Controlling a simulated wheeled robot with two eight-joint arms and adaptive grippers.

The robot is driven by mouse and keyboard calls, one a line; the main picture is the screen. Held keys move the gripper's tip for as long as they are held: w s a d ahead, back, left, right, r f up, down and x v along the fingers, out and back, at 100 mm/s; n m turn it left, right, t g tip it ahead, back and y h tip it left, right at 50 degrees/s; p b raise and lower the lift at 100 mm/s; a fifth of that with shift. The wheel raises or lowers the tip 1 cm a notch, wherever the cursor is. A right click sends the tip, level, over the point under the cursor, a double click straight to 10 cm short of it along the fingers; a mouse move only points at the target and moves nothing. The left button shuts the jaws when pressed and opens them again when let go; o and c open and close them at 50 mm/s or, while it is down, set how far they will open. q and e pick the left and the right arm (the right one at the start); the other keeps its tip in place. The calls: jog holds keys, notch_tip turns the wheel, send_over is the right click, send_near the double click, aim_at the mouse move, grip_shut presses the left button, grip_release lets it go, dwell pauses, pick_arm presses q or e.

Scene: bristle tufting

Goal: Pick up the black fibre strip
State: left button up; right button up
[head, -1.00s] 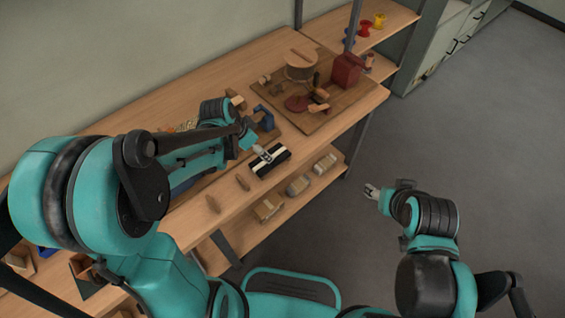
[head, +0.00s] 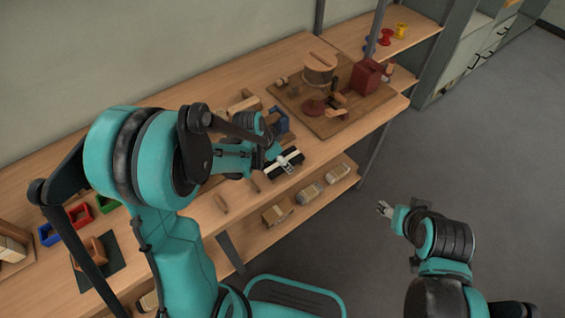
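A small black block with a pale band along it, which looks like the black fibre strip (head: 294,155), lies near the front edge of the wooden bench. My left gripper (head: 287,166) is right over it, its grey fingers covering part of it. The fingers are too small to tell whether they are open, or touch or hold the strip. My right gripper (head: 383,209) is open and empty, out over the floor in front of the bench.
A blue object (head: 279,121) stands behind the strip. Coloured bins (head: 80,214) are at left. A lower shelf (head: 290,212) holds several blocks.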

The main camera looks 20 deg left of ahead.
pick_arm(q)
jog(key=c, duration=0.8)
jog(key=shift+r, duration=0.1)
